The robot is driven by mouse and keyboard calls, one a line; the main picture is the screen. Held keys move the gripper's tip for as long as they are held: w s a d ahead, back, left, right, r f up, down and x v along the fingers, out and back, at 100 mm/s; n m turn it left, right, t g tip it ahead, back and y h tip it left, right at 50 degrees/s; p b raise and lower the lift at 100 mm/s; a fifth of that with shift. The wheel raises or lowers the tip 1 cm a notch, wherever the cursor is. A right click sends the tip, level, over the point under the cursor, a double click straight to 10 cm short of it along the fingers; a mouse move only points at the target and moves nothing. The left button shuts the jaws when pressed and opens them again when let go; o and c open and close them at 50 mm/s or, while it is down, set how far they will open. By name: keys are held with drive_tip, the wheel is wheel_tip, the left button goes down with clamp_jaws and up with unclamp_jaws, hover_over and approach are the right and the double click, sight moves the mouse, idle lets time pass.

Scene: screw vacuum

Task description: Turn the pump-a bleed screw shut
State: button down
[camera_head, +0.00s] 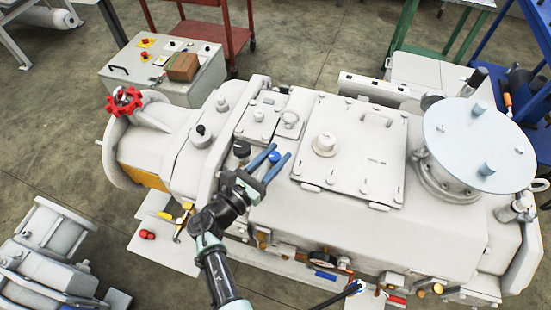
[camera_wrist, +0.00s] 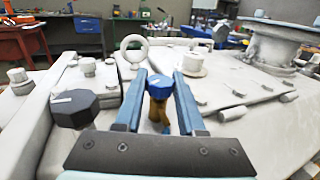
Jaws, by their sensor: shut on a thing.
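A blue-capped screw (camera_wrist: 160,87) on a brass-coloured stem stands upright on the white pump housing in the wrist view. Its blue cap also shows in the head view (camera_head: 274,157). My gripper (camera_head: 280,152) reaches over the housing, and its two blue fingers (camera_wrist: 160,75) stand on either side of the cap, shut on it. No label naming the screw is readable. A black faceted knob (camera_wrist: 75,108) with a white mark stands to the left of the fingers; it shows in the head view too (camera_head: 241,150).
An eye ring (camera_wrist: 134,48) and a raised white cap (camera_wrist: 190,64) stand just beyond the fingers. A red handwheel (camera_head: 124,101) is at the left end of the pump, and a round flange (camera_head: 480,140) at the right. A control box (camera_head: 150,80) stands behind.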

drive_tip(key=m+g+h+b, duration=0.2)
drive_tip(key=b, duration=0.1)
drive_tip(key=m+g+h+b, duration=0.1)
drive_tip(key=shift+a+f, duration=0.25)
drive_tip(key=m+g+h+b, duration=0.1)
drive_tip(key=g+b, duration=0.1)
drive_tip(key=shift+r+m+g+b, duration=0.15)
drive_tip(key=shift+m+g+b, duration=0.15)
drive_tip(key=shift+b, duration=0.1)
drive_tip(key=shift+r+g+h, duration=0.1)
drive_tip(key=shift+g+h, duration=0.2)
drive_tip(key=shift+h, duration=0.1)
drive_tip(key=c, duration=0.5)
unclamp_jaws()
drive_tip(key=shift+s, duration=0.1)
drive_tip(key=shift+d, duration=0.1)
drive_tip(key=b+v, duration=0.2)
drive_tip(key=v, duration=1.1)
